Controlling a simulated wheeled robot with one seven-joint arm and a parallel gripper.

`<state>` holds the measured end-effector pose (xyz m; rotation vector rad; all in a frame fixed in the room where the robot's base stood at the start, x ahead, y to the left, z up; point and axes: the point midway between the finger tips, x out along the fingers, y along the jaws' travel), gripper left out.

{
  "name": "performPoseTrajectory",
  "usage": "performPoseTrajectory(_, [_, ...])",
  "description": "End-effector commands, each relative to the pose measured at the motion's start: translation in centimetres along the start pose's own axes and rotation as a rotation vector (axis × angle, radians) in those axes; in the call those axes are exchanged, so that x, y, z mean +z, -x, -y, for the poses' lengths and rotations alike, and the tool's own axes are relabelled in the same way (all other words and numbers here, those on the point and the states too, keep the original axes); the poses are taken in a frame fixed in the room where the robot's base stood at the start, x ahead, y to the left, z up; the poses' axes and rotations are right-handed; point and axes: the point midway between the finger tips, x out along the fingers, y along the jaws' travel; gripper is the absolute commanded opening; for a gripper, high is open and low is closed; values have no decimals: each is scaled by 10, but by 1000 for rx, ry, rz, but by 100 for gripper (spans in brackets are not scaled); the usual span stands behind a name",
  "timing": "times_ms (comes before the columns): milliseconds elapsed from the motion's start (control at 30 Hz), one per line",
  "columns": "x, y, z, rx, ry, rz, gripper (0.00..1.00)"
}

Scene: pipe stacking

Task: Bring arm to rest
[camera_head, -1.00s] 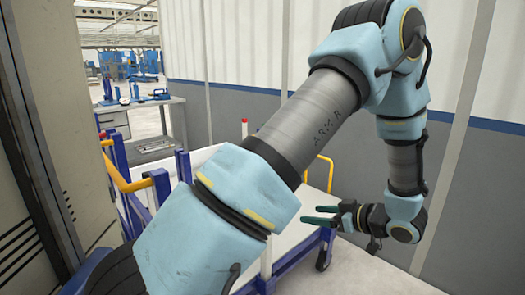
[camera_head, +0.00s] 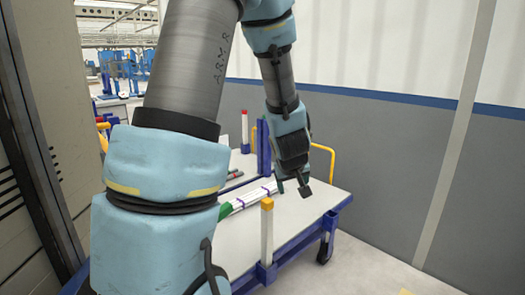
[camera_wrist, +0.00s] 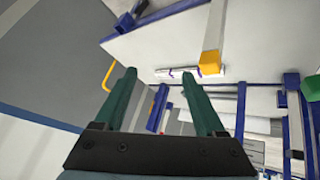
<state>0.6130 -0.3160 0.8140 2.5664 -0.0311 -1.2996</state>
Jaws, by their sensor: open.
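White pipes (camera_head: 248,199) with purple bands and a green part lie on the cart (camera_head: 312,208). A pipe (camera_wrist: 172,74) also shows beyond the fingertips in the wrist view. My arm hides part of the pipes and the left of the cart.
The cart has a yellow-topped post (camera_head: 267,232), a red-topped post (camera_head: 245,128) and a yellow handle (camera_head: 331,160). A grey-and-white wall (camera_head: 390,150) stands behind it. Open floor (camera_head: 375,270) lies to the right. A dark-edged cabinet (camera_head: 35,170) is close on the left.

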Motion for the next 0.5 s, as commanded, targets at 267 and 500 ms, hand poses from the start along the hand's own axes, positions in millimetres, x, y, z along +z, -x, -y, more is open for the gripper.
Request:
performPoseTrajectory(267, [61, 45, 98, -44, -179, 302, 72])
performPoseTrajectory(500, [96, 77, 156, -124, -257, 458, 72])
